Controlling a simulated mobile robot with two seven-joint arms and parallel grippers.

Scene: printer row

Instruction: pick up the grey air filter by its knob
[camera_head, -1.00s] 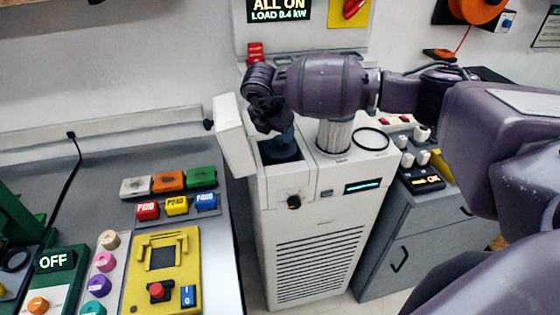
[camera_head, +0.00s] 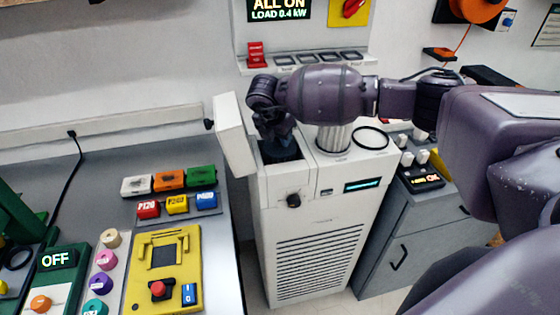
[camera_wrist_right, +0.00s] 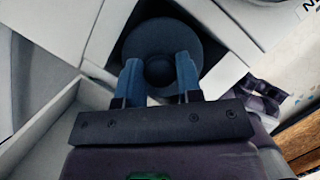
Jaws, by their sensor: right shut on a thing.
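The grey air filter (camera_head: 281,153) is a dark round piece in the open bay of the white cabinet. In the right wrist view its round top disc (camera_wrist_right: 160,32) shows, with a dark round knob (camera_wrist_right: 158,70) at the middle. My right gripper (camera_head: 279,138) reaches down into the bay from above. Its blue fingers (camera_wrist_right: 159,72) are shut on the knob, one on each side. The filter's body below the disc is hidden in the bay. My left gripper is not in view.
The bay's white lid (camera_head: 233,134) stands open at the left. A pale pleated cylinder (camera_head: 333,139) and a black ring (camera_head: 371,138) are on the cabinet top, right of the bay. A grey bench (camera_head: 95,180) with coloured blocks and a yellow device (camera_head: 165,275) is at the left.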

